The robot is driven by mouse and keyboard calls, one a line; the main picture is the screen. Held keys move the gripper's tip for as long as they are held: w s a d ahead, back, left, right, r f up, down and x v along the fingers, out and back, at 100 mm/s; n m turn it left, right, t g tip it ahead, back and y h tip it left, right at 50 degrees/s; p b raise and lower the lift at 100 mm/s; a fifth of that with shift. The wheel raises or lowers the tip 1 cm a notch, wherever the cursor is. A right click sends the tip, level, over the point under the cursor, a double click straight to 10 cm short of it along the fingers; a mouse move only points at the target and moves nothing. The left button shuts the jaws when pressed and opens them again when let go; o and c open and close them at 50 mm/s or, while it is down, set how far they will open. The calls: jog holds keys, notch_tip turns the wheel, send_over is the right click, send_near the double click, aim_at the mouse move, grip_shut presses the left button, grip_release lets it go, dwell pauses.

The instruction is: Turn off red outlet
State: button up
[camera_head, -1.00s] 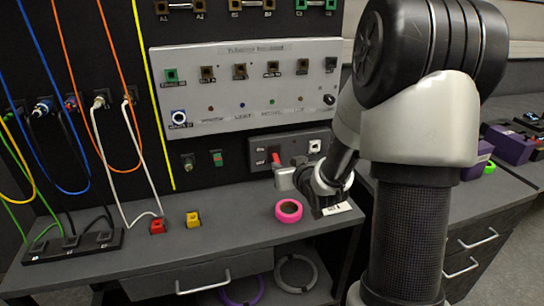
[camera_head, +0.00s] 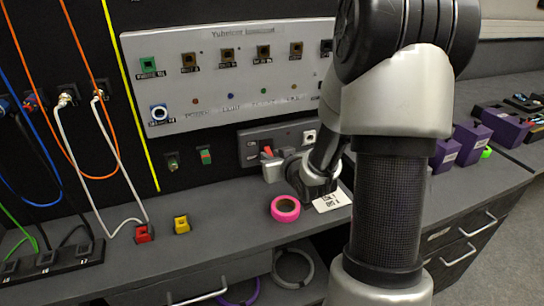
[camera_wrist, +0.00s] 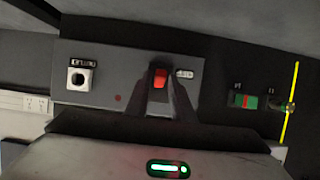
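A red rocker switch (camera_wrist: 159,77) sits on a dark grey wall panel (camera_wrist: 105,72), which also carries a square white knob or socket (camera_wrist: 81,77). In the head view the red switch (camera_head: 267,152) shows at the left part of the same panel (camera_head: 284,134). My gripper (camera_head: 270,164) is right in front of this switch. In the wrist view, dark finger-like shapes reach up beside and below the switch; contact and the gap between the fingers are unclear. My arm hides part of the panel's right side.
A pink tape roll (camera_head: 285,208) and a white label card (camera_head: 331,200) lie on the desk below my gripper. Purple boxes (camera_head: 472,139) stand at the right.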

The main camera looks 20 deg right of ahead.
grip_shut()
jog(key=f+t+b, duration=0.1)
jog(key=b, duration=0.4)
jog(key=shift+r, duration=0.2)
jog(key=shift+o, duration=1.9)
grip_release()
